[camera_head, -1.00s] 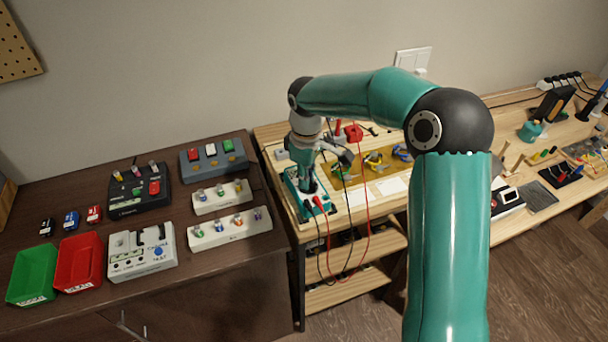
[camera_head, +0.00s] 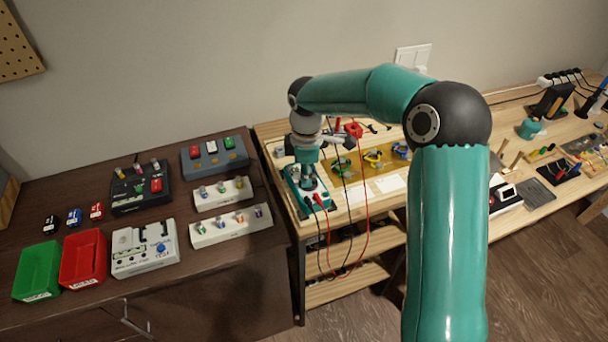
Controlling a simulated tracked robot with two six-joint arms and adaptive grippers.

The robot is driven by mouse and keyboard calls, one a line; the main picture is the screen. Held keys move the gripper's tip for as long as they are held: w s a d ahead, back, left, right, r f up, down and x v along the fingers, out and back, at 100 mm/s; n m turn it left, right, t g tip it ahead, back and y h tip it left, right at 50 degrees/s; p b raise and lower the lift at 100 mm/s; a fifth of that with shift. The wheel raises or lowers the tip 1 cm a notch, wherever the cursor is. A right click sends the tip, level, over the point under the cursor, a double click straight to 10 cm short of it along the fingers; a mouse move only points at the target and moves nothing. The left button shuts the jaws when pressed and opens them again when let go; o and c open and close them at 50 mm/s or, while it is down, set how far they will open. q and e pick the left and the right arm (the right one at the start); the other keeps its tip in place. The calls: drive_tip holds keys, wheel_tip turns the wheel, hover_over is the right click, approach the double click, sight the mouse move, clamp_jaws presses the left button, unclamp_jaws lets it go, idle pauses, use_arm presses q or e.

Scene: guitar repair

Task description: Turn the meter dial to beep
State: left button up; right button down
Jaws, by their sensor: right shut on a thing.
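The meter (camera_head: 294,200) is a teal-edged box lying at the left end of the light wooden bench. A red and a black test lead run from its front end and hang over the bench edge. My right gripper (camera_head: 308,183) points down over the middle of the meter and is shut on its dial. The dial is mostly hidden under the fingers, and its setting cannot be read. My left gripper is not in view.
Left of the bench, a dark cabinet (camera_head: 90,210) carries a green bin (camera_head: 38,270), a red bin (camera_head: 83,258), a white test box (camera_head: 145,247) and several pedals. Yellow and blue tools and white cards lie right of the meter.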

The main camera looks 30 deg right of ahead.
drive_tip(key=c, duration=1.2)
unclamp_jaws()
wheel_tip(320, 180, up, 12)
drive_tip(key=shift+f, duration=0.1)
